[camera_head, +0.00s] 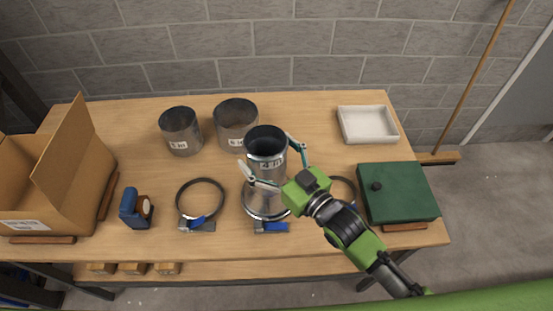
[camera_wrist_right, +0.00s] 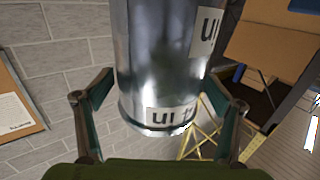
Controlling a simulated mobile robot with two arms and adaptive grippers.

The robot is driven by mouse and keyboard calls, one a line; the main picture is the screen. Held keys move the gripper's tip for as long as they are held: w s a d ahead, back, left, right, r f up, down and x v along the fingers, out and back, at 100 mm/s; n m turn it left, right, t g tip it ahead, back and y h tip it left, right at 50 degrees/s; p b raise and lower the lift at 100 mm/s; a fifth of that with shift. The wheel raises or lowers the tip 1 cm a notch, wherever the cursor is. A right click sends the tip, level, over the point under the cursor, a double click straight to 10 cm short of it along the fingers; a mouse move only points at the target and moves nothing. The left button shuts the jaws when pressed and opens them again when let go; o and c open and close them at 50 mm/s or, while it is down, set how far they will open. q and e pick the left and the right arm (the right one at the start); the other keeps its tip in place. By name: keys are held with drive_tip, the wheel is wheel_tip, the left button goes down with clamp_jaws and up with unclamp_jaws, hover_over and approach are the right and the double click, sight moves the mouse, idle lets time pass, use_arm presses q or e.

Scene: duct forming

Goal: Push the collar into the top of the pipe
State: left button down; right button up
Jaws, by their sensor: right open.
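A shiny metal pipe (camera_head: 262,192) stands upright on the workbench, with a wider ring around its foot. At its top is a dark-mouthed metal cylinder labelled "4 in" (camera_head: 266,147), which looks like the collar. How deep it sits in the pipe is unclear. In the right wrist view the metal cylinder (camera_wrist_right: 160,60) fills the middle, with two labels and a rim low in the picture. My right gripper (camera_head: 265,149) is open, its fingers on either side of the labelled top. Both fingers also show in the wrist view (camera_wrist_right: 158,82), spread beside the metal. My left gripper is out of view.
Two wider metal cylinders (camera_head: 181,131) (camera_head: 236,120) stand behind left.

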drive_tip(key=v, duration=1.1)
drive_tip(key=shift+s+d, duration=0.2)
drive_tip(key=shift+s, duration=0.05)
drive_tip(key=shift+f, duration=0.2)
